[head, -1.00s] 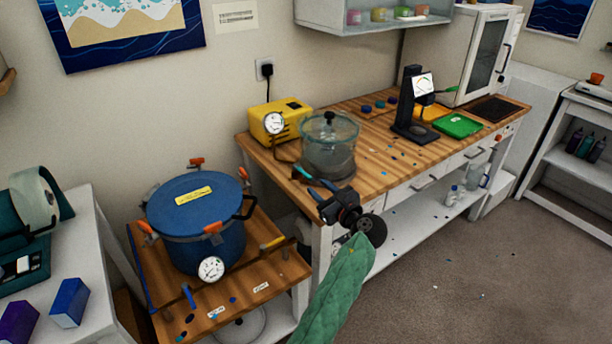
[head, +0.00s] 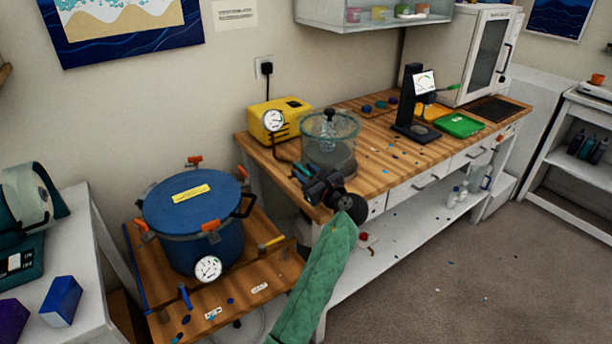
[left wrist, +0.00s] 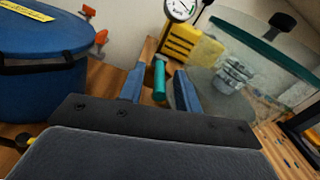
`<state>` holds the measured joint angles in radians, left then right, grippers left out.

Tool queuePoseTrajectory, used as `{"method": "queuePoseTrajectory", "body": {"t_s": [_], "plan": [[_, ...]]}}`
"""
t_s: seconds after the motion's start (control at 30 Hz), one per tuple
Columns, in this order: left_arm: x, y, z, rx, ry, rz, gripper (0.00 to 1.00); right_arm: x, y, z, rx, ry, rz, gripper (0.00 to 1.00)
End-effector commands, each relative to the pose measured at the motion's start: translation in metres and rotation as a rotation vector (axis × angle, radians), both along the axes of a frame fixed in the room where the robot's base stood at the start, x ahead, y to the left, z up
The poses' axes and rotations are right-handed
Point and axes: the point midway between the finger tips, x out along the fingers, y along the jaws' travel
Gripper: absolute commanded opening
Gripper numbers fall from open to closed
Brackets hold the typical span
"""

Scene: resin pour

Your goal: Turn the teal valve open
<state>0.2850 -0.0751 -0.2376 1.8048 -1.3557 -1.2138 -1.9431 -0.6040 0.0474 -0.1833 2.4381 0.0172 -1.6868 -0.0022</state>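The teal valve (left wrist: 159,80) shows in the left wrist view as a short teal bar beside the clear chamber. My left gripper (head: 306,176) is at the front left of the chamber, over the workbench edge. In the left wrist view its two fingers (left wrist: 160,88) are apart, one on each side of the teal bar. A narrow gap shows on both sides, so the fingers do not appear to press on it. In the head view the valve is mostly hidden by the gripper. My right gripper is not in view.
The clear chamber (head: 330,133) with a black lid knob stands close behind my gripper. A yellow pump (head: 277,113) with a gauge is behind left. A blue pressure pot (head: 200,235) with orange clamps stands on a lower wooden stand to the left. Open floor lies right.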

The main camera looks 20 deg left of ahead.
Motion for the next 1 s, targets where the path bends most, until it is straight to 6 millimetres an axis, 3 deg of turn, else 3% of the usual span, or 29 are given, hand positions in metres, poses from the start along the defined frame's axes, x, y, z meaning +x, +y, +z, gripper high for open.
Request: {"method": "queuePoseTrajectory", "body": {"t_s": [0.4, 0.43, 0.6, 1.0], "plan": [[0.0027, 0.0041, 0.0003, 0.0, 0.0, 0.001, 0.33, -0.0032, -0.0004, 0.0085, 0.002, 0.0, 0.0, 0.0], [0.0027, 0.004, 0.0002, 0.0, 0.0, 0.001, 0.31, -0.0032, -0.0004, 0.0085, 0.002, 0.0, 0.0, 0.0], [0.0027, 0.004, 0.0002, 0.0, 0.0, 0.001, 0.0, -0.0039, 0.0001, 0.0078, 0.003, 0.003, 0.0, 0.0], [0.0055, 0.0047, 0.001, 0.0, 0.001, -0.012, 0.0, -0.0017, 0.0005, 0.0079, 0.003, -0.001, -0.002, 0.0]]}}
